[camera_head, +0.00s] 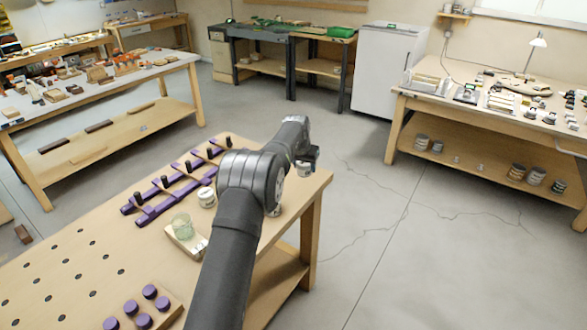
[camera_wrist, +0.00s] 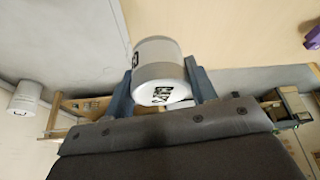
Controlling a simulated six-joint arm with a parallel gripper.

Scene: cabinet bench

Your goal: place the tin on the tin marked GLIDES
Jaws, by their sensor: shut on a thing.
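My gripper (camera_head: 305,157) is shut on a white tin (camera_wrist: 161,75), which sits between the two fingers in the wrist view. Dark lettering on this tin is tilted and hard to read. In the head view the held tin (camera_head: 304,169) shows just below the gripper, over the far right corner of the near bench. A white tin with a dark label (camera_head: 207,197) stands on that bench left of my arm. Another pale tin (camera_head: 276,210) shows partly behind my arm. I cannot read GLIDES on any tin.
The near bench (camera_head: 75,245) holds purple rails with black pegs (camera_head: 175,190), a glass jar (camera_head: 182,226) on a pale block and purple knobs (camera_head: 148,291). More tins (camera_head: 422,142) stand on the right bench's lower shelf.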

